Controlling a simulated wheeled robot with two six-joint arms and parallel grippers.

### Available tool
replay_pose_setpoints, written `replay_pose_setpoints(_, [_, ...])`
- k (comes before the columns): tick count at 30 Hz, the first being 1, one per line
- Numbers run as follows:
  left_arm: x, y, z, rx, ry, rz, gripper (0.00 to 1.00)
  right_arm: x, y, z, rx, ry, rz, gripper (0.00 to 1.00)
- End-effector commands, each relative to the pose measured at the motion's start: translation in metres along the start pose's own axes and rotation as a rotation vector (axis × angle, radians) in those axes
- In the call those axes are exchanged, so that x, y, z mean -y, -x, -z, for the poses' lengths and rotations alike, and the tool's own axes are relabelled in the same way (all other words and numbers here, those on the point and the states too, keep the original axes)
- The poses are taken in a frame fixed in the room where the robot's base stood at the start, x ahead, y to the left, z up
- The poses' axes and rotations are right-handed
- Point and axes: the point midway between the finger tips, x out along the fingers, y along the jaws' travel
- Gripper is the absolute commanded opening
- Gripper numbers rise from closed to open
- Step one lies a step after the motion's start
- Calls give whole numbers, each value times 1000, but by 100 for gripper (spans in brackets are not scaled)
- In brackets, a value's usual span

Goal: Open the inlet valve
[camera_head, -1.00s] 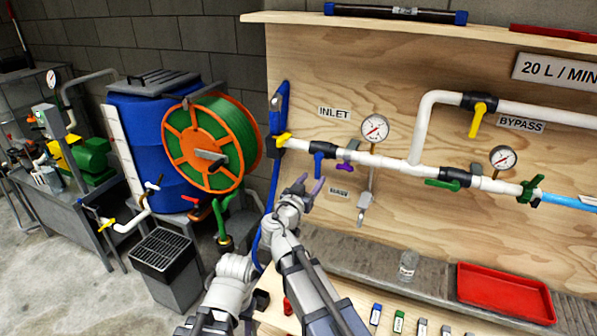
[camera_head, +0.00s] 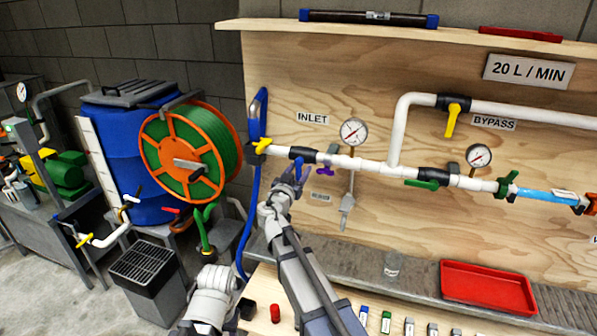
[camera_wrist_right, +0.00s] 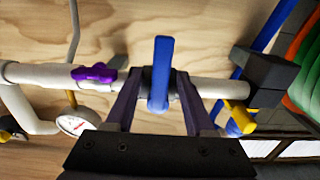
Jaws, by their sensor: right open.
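The inlet valve is a black body on the white pipe below the INLET label (camera_head: 312,118). Its blue lever (camera_head: 298,163) hangs down, across the pipe. In the right wrist view the blue lever (camera_wrist_right: 162,68) stands between my two finger tips, square to the pipe. My right gripper (camera_head: 289,178) is at the lever; in the wrist view the right gripper (camera_wrist_right: 158,90) is open, with a finger on either side of the lever and small gaps visible. The fingers partly hide the lever in the head view. My left gripper is not in view.
A purple handle (camera_head: 325,171) and a pressure gauge (camera_head: 354,132) are close to the right of the lever. A yellow handle (camera_head: 263,146) and blue hose (camera_head: 250,190) are at its left. A red tray (camera_head: 487,288) lies on the bench below.

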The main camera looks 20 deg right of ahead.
Motion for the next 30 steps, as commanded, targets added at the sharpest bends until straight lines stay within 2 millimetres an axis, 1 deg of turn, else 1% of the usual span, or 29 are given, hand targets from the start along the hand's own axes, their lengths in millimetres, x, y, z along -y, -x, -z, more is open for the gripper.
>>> replay_pose_setpoints(6, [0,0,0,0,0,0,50,0,0,0,0,0,0,54])
replay_pose_setpoints(7, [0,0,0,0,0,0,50,0,0,0,0,0,0,52])
replay_pose_setpoints(18, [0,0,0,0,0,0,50,0,0,0,0,0,0,10])
replay_pose_setpoints(21, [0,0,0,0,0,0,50,0,0,0,0,0,0,0])
replay_pose_setpoints(30, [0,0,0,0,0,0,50,0,0,0,0,0,0,0])
